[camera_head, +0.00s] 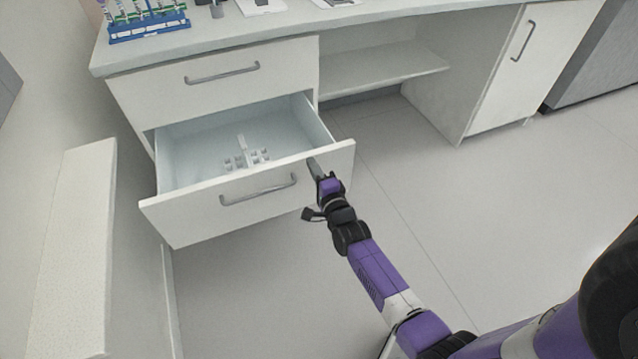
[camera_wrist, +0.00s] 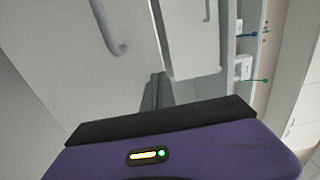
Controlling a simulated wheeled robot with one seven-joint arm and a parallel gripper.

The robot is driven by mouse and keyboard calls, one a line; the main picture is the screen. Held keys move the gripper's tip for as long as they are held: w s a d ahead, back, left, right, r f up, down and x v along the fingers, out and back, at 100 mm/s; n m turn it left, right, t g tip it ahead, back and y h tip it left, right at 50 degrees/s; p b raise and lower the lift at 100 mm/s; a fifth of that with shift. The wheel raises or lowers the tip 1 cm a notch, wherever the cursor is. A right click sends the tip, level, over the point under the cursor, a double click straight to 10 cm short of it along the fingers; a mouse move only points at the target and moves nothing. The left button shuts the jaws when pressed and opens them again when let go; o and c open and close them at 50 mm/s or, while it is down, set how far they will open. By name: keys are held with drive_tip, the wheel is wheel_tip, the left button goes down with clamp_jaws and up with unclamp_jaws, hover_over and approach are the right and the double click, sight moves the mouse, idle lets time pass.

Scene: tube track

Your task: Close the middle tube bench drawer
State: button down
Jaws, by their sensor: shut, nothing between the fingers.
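The bench has a white upper drawer (camera_head: 222,76), which is shut. Below it a white drawer (camera_head: 310,181) stands pulled out, with a grey bar handle (camera_head: 258,190) on its front. Several small white pieces (camera_head: 246,157) lie inside it. My gripper (camera_head: 314,166) is shut and empty, at the right end of the open drawer's front, right of the handle. Whether it touches the front I cannot tell. In the wrist view the gripper fingers (camera_wrist: 152,92) are partly hidden by the wrist body. A grey handle (camera_wrist: 108,28) shows at the upper left there.
A blue rack with tubes (camera_head: 148,27) stands on the bench top at the left. An open shelf (camera_head: 385,66) and a cabinet door (camera_head: 517,65) are to the right. A pale panel (camera_head: 75,240) stands at the left. The floor right of the drawer is clear.

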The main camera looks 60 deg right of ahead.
drive_tip(key=b+x, duration=2.1)
drive_tip(key=x, duration=0.8)
drive_tip(key=shift+r, duration=0.15)
drive_tip(key=p+v, duration=0.6)
drive_tip(key=v, duration=0.8)
drive_tip(key=shift+s+f, duration=0.2)
